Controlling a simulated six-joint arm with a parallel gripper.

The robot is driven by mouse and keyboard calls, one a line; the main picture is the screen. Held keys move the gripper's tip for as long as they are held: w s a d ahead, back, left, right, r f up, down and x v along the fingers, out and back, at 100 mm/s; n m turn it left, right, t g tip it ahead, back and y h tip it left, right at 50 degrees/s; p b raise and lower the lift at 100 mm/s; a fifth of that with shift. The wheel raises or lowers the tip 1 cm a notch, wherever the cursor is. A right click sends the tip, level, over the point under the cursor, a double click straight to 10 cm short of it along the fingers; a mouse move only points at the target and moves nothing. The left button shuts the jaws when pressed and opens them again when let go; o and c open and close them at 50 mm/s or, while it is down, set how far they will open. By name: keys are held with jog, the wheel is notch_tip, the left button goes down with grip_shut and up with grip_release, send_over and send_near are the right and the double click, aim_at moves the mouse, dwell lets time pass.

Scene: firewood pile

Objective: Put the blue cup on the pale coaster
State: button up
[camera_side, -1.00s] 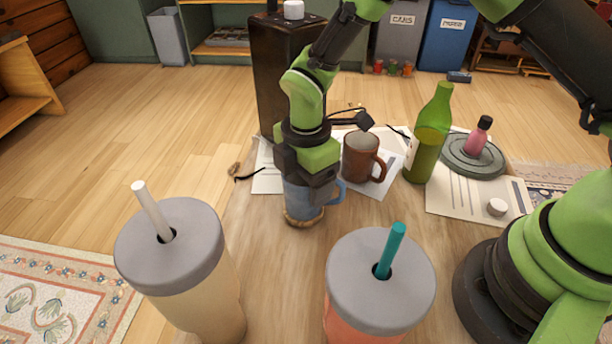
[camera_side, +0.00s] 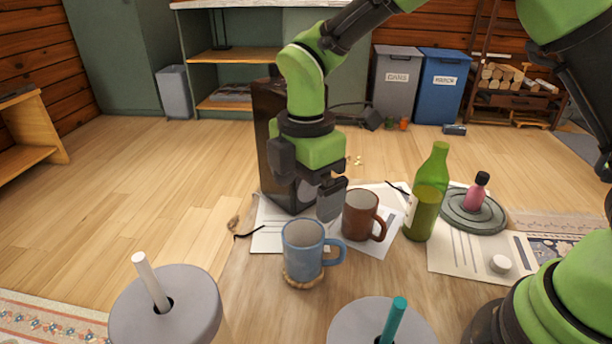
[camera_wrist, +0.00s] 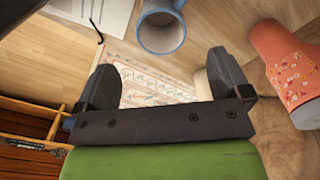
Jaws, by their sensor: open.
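The blue cup (camera_side: 301,252) stands upright on the pale coaster (camera_side: 303,282) in the side view, with its handle to the right. The cup covers most of the coaster, leaving only its front rim showing. My gripper (camera_side: 308,188) is open and empty, raised above and behind the cup, apart from it. In the wrist view the cup (camera_wrist: 162,30) is at the top, beyond the open fingers of my gripper (camera_wrist: 163,75). The coaster cannot be made out there.
A brown mug (camera_side: 360,215) stands close behind the cup to the right. A green bottle (camera_side: 424,205) and a pink bottle on a grey disc (camera_side: 470,212) are further right. Two lidded tumblers (camera_side: 165,310) (camera_side: 372,325) stand in front. A dark box (camera_side: 275,125) is behind my gripper.

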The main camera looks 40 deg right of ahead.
jog(key=s+d+r+m+t+y, duration=0.1)
jog(key=s+d+r+m+t, duration=0.2)
jog(key=r+m, duration=0.35)
jog(key=s+d+r+m+y, duration=0.1)
jog(key=s+d+r+m, duration=0.35)
jog(key=r, duration=0.25)
jog(key=s+d+r+m+t, duration=0.1)
jog(key=s+m+t, duration=0.3)
jog(key=s+m, duration=0.6)
jog(key=shift+s+d+r+m, duration=0.4)
jog(key=shift+d+m, duration=0.2)
jog(key=shift+d, duration=0.25)
